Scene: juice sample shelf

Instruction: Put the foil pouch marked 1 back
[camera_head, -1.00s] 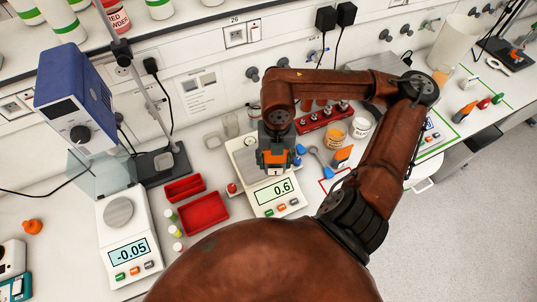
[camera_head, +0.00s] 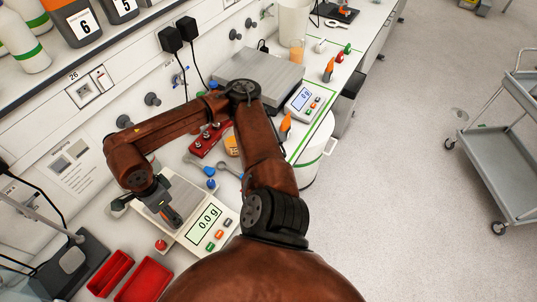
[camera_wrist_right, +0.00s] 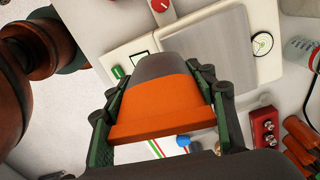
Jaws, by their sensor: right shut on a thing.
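An orange and dark grey pouch (camera_wrist_right: 158,110) sits between the fingers of my right gripper (camera_wrist_right: 160,92) in the right wrist view. The gripper is shut on it. No number shows on the side I see. In the head view my right gripper (camera_head: 166,207) hangs over the balance (camera_head: 212,200), which reads 0.0 g. The balance's square pan (camera_wrist_right: 205,48) shows beyond the pouch in the wrist view. Orange and grey pouches marked 6 (camera_head: 76,22) and 5 (camera_head: 118,8) stand on the shelf (camera_head: 100,48). My left gripper is out of view.
Red trays (camera_head: 143,280) lie left of the balance. A larger scale (camera_head: 262,75) stands further back. A grey trolley (camera_head: 495,150) stands on the floor at right.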

